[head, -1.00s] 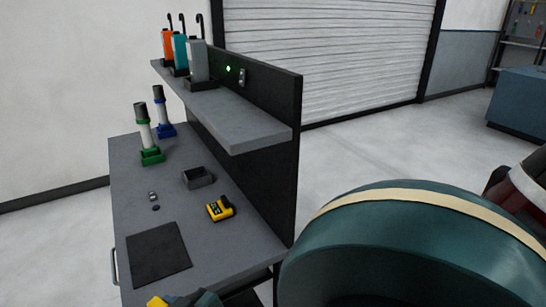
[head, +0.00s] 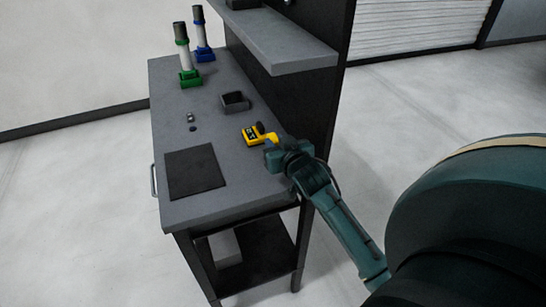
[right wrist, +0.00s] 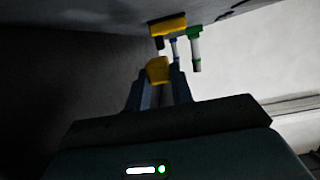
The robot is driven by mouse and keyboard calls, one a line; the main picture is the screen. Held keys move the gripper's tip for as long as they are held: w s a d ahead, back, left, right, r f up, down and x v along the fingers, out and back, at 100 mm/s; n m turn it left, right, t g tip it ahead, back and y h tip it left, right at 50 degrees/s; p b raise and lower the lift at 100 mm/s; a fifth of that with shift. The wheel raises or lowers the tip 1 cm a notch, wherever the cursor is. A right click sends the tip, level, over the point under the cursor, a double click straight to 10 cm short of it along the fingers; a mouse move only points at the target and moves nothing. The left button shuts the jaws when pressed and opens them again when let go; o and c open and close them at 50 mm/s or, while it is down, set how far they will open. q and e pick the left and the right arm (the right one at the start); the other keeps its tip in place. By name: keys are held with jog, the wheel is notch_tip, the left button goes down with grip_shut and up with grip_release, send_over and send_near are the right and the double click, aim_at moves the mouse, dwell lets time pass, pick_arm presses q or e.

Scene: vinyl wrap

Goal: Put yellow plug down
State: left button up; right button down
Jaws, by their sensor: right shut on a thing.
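My right gripper (head: 275,148) is over the right edge of the grey workbench (head: 225,207), beside the black-and-yellow device (head: 250,137). It is shut on the small yellow plug (head: 271,137). In the right wrist view the yellow plug (right wrist: 158,70) sits between the fingertips, and the device (right wrist: 168,25) is just beyond it. A gap shows between plug and device there; whether the plug touches the bench I cannot tell. My left gripper is out of view.
A dark mat (head: 195,172) lies at the front of the bench. A small open dark box (head: 235,103) stands behind the device. White tubes in a green holder (head: 190,78) and a blue holder (head: 204,55) stand at the back. A shelf (head: 280,45) overhangs the bench's right side.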

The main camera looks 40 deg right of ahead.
jog(key=shift+f, duration=2.45)
jog(key=shift+f, duration=0.15)
jog(key=c, duration=1.2)
grip_release()
